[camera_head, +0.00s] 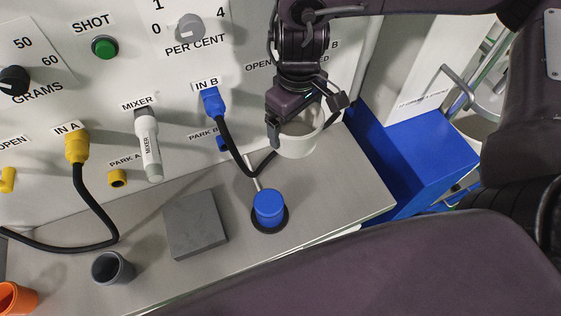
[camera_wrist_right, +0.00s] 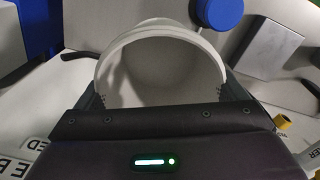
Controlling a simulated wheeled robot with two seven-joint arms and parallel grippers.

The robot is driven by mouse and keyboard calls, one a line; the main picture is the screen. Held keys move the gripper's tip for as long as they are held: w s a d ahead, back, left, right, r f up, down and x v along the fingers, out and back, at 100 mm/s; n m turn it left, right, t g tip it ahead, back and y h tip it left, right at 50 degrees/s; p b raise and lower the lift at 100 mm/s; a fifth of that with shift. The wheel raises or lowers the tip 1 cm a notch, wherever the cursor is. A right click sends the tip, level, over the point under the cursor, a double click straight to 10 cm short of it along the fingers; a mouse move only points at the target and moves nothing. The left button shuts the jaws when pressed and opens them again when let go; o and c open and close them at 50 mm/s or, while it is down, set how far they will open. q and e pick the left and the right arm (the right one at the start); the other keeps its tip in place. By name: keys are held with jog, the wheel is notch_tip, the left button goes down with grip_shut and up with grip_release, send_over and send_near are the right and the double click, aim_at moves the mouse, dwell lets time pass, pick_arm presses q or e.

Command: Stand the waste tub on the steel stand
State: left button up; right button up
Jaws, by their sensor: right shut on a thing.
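The waste tub, a cream-white round open tub (camera_head: 298,146), is at the right part of the steel counter, close to the panel. My right gripper (camera_head: 304,118) is shut on it from above and behind. In the right wrist view the tub (camera_wrist_right: 165,75) fills the space between the fingers, its mouth open and its inside looking empty. I cannot tell whether its base touches the counter. A flat grey square block, which looks like the steel stand (camera_head: 195,225), lies on the counter to the left, with nothing on it. It also shows in the right wrist view (camera_wrist_right: 268,46). My left gripper is not in view.
A blue-capped post (camera_head: 268,208) stands between tub and stand. A black cable from the blue IN B plug (camera_head: 213,102) hangs beside the tub. A dark grey cup (camera_head: 112,269) and an orange cup (camera_head: 15,299) stand left. A blue box (camera_head: 420,165) is beyond the counter's right edge.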

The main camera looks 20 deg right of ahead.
notch_tip(320, 180, down, 14)
jog(key=b, duration=0.3)
jog(key=shift+w+f+b, duration=0.15)
jog(key=shift+b, duration=0.15)
notch_tip(320, 180, down, 3)
jog(key=shift+a+f+b, duration=0.1)
jog(key=shift+f+b, duration=0.05)
jog(key=shift+b, duration=0.5)
jog(key=shift+f, duration=0.15)
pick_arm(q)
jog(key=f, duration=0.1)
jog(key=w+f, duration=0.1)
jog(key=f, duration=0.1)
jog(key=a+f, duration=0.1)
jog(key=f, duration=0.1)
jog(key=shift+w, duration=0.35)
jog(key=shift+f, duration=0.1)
pick_arm(e)
jog(key=o, duration=0.7)
jog(key=shift+f, duration=0.1)
jog(key=shift+o, duration=0.2)
